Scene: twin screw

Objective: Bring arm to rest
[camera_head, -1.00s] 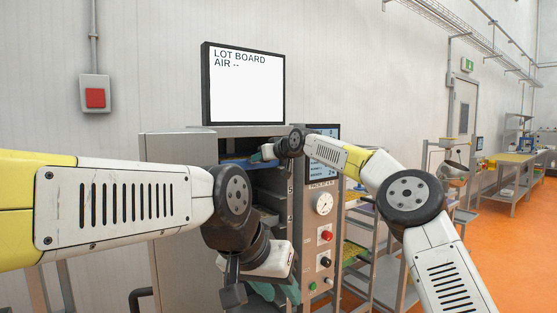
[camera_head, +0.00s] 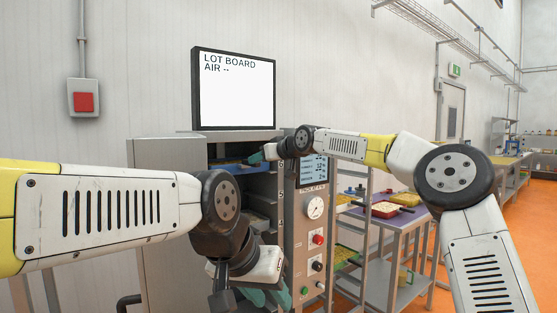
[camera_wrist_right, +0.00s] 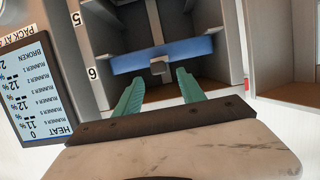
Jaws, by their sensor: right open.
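My right gripper (camera_wrist_right: 160,80) shows in the right wrist view with its two teal fingers apart and nothing between them. It faces the open front of a shelved cabinet, just short of a blue tray (camera_wrist_right: 130,62) with a small grey clip at its middle. In the head view the right gripper (camera_head: 257,156) is at the cabinet's upper opening, partly hidden by its wrist. My left gripper (camera_head: 266,297) hangs low in front of the cabinet (camera_head: 165,215). Its teal fingers run toward the bottom edge, and their tips and spacing are unclear.
A control panel (camera_head: 307,255) with gauge, knobs and screen stands right of the shelves. A lot board screen (camera_head: 235,90) is above the cabinet. A purple-topped table (camera_head: 418,218) with trays stands further right. Orange floor (camera_head: 520,230) is open at the far right.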

